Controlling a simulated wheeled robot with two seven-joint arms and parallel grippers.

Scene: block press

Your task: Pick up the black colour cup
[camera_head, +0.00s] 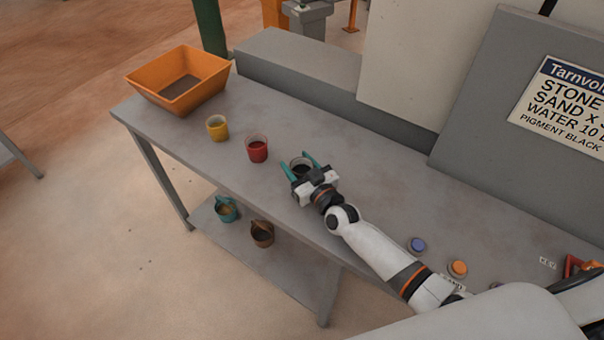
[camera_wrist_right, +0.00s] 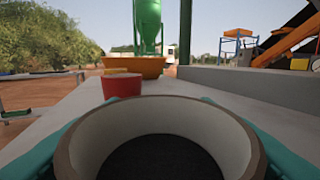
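The cup with black contents (camera_head: 300,167) stands on the grey table, right of the red cup. My right gripper (camera_head: 299,163) has its teal fingers on either side of this cup. In the right wrist view the pale cup wall (camera_wrist_right: 233,133) and dark contents fill the lower middle, with a teal finger (camera_wrist_right: 282,150) close along each side. I cannot tell whether the fingers press on the cup or stand just apart from it. My left gripper is not in view.
A red cup (camera_head: 257,150), a yellow cup (camera_head: 217,130) and an orange bin (camera_head: 180,90) stand to the left on the table (camera_head: 370,165). Two more cups sit on the lower shelf (camera_head: 290,268). Buttons (camera_head: 458,268) lie at the right. A grey housing (camera_head: 300,68) runs behind.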

